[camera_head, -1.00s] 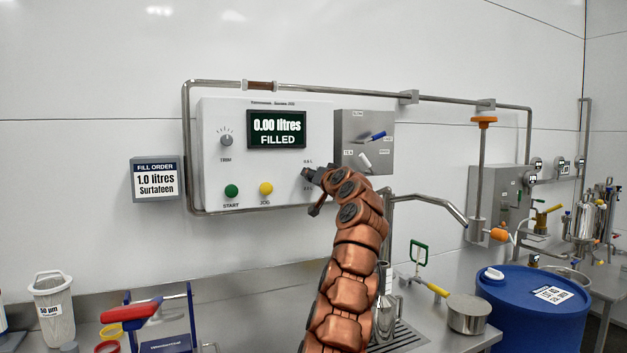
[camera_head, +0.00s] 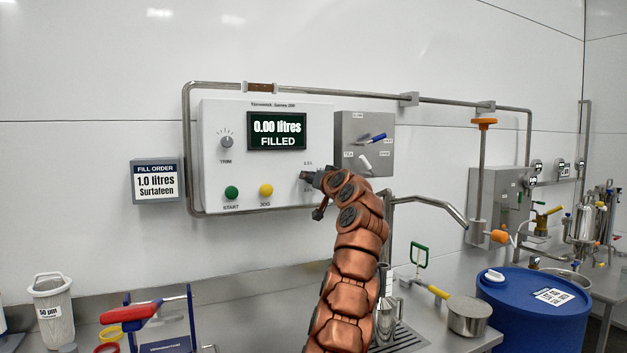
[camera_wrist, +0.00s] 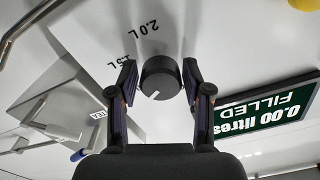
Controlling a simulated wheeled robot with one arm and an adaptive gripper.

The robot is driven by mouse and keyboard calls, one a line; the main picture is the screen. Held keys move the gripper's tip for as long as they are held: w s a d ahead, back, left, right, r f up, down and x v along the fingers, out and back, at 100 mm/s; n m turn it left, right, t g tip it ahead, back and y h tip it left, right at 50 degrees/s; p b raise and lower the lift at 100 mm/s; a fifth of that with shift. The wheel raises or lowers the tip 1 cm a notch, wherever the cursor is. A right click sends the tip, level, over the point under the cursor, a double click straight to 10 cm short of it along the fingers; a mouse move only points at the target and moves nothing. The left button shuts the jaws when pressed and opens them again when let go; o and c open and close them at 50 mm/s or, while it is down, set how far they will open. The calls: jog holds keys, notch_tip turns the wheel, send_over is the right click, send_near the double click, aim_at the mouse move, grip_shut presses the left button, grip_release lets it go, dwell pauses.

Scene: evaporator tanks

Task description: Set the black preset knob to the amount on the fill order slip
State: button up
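The black preset knob (camera_wrist: 160,77) sits between the two fingers of my gripper (camera_wrist: 158,76) in the wrist view. The fingers are apart, one on each side, with a narrow gap at the left finger; contact on the right is unclear. A white mark on the knob points down-left in that view. Upside-down print near it reads 2.0 L and 1.5 L, the latter partly hidden by a finger. In the head view my gripper (camera_head: 309,179) is at the panel's right side and hides the knob. The fill order slip (camera_head: 157,181) reads 1.0 litres Surfateen.
The white panel (camera_head: 225,115) has a display (camera_head: 277,131) reading 0.00 litres FILLED, a trim knob (camera_head: 226,142), a green start button (camera_head: 231,193) and a yellow jog button (camera_head: 266,190). A grey box (camera_head: 350,130) with blue and white levers is close on the right.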

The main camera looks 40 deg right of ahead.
jog(key=shift+o, duration=1)
jog(key=shift+r, duration=0.1)
jog(key=shift+s, duration=0.15)
jog(key=v, duration=1.1)
jog(key=shift+s+a, duration=0.2)
jog(key=shift+s, duration=0.15)
